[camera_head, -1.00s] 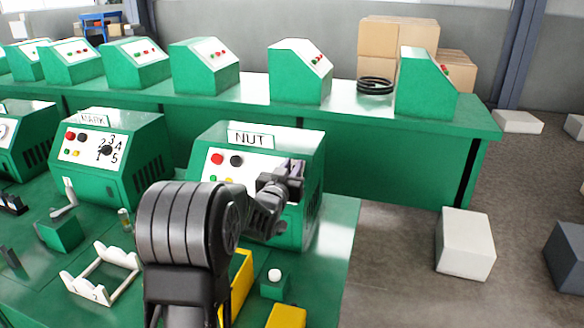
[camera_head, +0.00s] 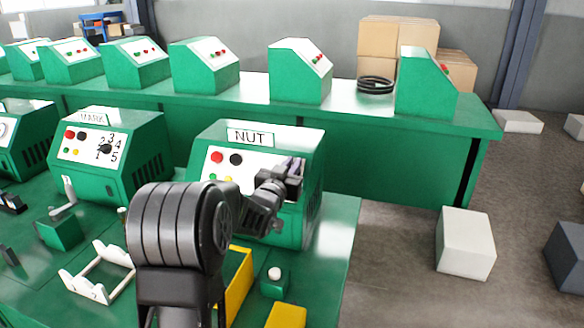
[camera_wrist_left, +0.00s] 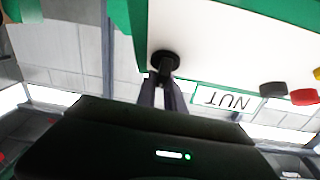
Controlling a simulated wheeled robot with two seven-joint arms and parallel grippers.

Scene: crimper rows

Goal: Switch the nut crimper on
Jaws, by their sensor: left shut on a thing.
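The nut crimper (camera_head: 216,140) is a green box with a sloping white panel, labelled NUT, at the centre of the head view. Its panel has a red button (camera_head: 217,157), a black button (camera_head: 236,159) and smaller lights. My left gripper (camera_head: 295,167) is at the right part of this panel and covers what lies behind it. In the left wrist view, the fingers (camera_wrist_left: 162,92) are shut on a black round knob (camera_wrist_left: 165,57) standing out from the white panel. The NUT label (camera_wrist_left: 228,98) shows upside down there. My right gripper is not in view.
The MARK machine (camera_head: 125,185) stands to the left on the same green bench. A white frame (camera_head: 97,272), yellow bins (camera_head: 240,279) and a small green block with a white button (camera_head: 274,284) lie in front. The bench ends just right of the crimper.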

